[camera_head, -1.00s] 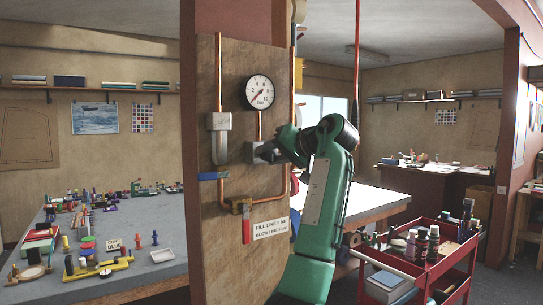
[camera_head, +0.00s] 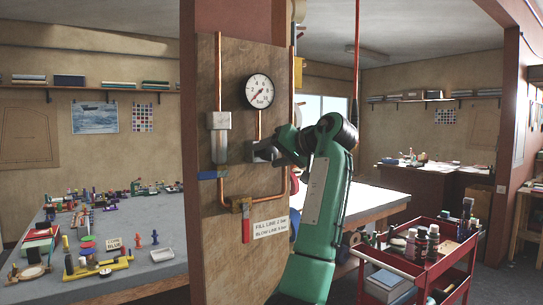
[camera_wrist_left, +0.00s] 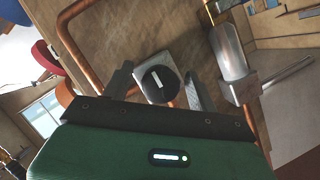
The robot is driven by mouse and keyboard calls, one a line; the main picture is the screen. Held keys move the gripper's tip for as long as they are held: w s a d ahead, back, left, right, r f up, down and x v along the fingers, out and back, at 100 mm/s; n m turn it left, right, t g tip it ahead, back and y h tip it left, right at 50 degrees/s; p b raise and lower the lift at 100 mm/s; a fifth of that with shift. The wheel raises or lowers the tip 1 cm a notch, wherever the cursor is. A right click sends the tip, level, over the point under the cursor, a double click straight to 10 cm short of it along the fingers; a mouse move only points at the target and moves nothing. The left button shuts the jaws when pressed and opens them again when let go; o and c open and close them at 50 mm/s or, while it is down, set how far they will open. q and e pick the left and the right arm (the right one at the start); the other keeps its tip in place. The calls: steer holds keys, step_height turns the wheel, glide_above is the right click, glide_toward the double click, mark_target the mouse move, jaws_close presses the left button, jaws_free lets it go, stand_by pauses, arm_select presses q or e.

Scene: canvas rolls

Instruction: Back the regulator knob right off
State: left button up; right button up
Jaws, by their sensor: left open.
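The regulator knob (camera_wrist_left: 159,85) is a round black cap with a white bar mark, on a square grey block (camera_wrist_left: 144,65) fixed to a wooden panel (camera_head: 229,75). My left gripper (camera_wrist_left: 161,84) is open, its two grey fingers on either side of the knob in the left wrist view. I cannot tell whether they touch it. In the head view my left gripper (camera_head: 275,151) is at the regulator and hides most of the knob. The round pressure gauge (camera_head: 260,91) above has its needle pointing to the lower left, at the low end. My right gripper is not in view.
Copper pipes (camera_head: 219,75), a grey filter cylinder (camera_head: 219,145), a blue lever (camera_head: 212,175) and a red lever (camera_head: 246,228) are close by on the panel. A red cart (camera_head: 425,263) with bottles stands at right. A cluttered grey table (camera_head: 150,283) is at left.

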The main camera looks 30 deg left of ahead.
arm_select(q)
steer(key=shift+d+r, duration=0.1)
steer(key=shift+d, duration=0.45)
steer(key=b+v, duration=0.3)
steer(key=v, duration=0.9)
steer(key=shift+s+d, duration=0.15)
steer(key=shift+d, duration=0.2)
